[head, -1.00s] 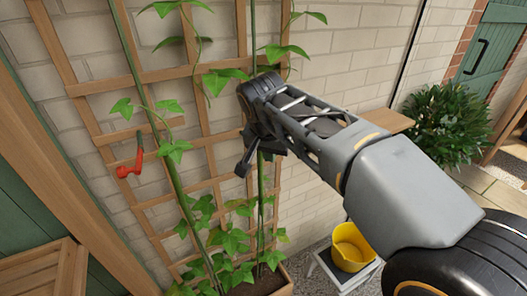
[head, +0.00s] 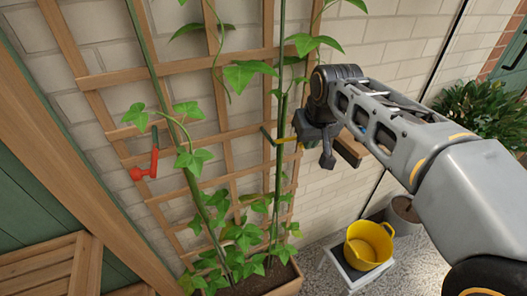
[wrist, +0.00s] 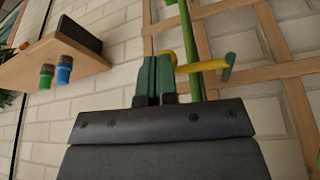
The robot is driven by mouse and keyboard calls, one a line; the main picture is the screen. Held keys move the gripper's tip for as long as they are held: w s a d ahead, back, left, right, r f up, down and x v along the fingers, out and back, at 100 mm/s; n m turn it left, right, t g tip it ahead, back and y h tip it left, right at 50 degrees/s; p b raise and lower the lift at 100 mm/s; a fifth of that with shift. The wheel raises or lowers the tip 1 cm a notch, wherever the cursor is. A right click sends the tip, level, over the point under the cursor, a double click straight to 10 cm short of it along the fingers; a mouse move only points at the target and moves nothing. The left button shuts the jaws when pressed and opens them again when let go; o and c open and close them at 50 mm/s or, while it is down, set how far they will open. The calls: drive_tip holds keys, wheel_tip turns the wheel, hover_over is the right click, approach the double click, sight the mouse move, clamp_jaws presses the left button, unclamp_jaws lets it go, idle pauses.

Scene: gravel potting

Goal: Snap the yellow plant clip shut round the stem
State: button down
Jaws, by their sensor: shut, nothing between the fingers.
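The yellow plant clip (head: 286,141) sits at the right-hand green stem (head: 280,108), in front of the trellis, with a green part sticking out to its left. In the wrist view the yellow clip (wrist: 203,66) reaches across the stem (wrist: 189,45) and has a green piece at its right end. I cannot tell whether it is fully closed round the stem. My gripper (head: 304,139) is just right of the clip, its fingers shut and empty. In the wrist view the green fingertips of my gripper (wrist: 155,76) are together, beside the stem; contact with the clip is unclear.
A wooden trellis (head: 160,196) stands against the brick wall. A red clip (head: 145,170) hangs at the left. A yellow tub (head: 366,246) stands on a low stand below. A planter (head: 288,284) holds the vines.

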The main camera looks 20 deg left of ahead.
drive_tip(key=shift+w+f, duration=0.1)
drive_tip(key=shift+w, duration=0.25)
idle(0.3)
drive_tip(key=shift+s+d, duration=0.1)
drive_tip(key=shift+d, duration=0.05)
drive_tip(key=s+d+r, duration=0.2)
drive_tip(key=r, duration=0.3)
drive_tip(key=s+d+r+b, duration=0.1)
drive_tip(key=s+d+r, duration=0.1)
drive_tip(key=s+r, duration=0.1)
drive_tip(key=shift+v, duration=0.95)
drive_tip(key=shift+d, duration=0.1)
